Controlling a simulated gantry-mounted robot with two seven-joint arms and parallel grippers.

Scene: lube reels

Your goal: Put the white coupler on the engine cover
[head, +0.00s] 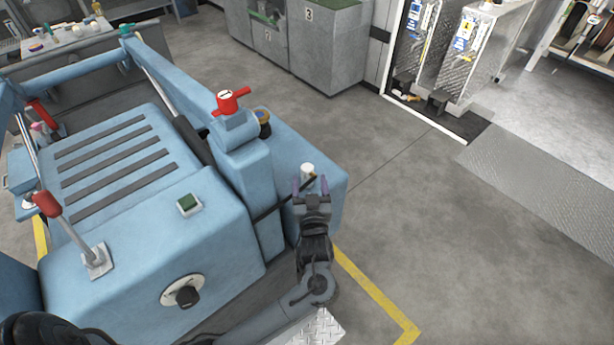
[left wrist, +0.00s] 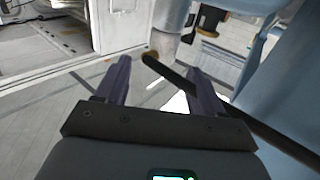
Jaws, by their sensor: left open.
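The white coupler (head: 307,169) is a small pale cylinder by the right end block of the blue machine. It also shows in the left wrist view (left wrist: 165,44), just beyond the fingertips. My left gripper (head: 311,185) is open, its two purple fingers pointing toward the coupler. In the left wrist view the left gripper (left wrist: 158,67) has the coupler ahead of the gap, not clearly between the fingers. The slatted blue top (head: 85,185), which looks like the engine cover, lies to the left. My right gripper is out of view.
A black bar or strap (left wrist: 215,100) runs across the fingertip gap to the machine. A red-handled valve (head: 230,103) and a gold-rimmed knob (head: 263,122) stand nearby. A red lever (head: 72,228) and green button (head: 189,204) are further left. Floor to the right is clear.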

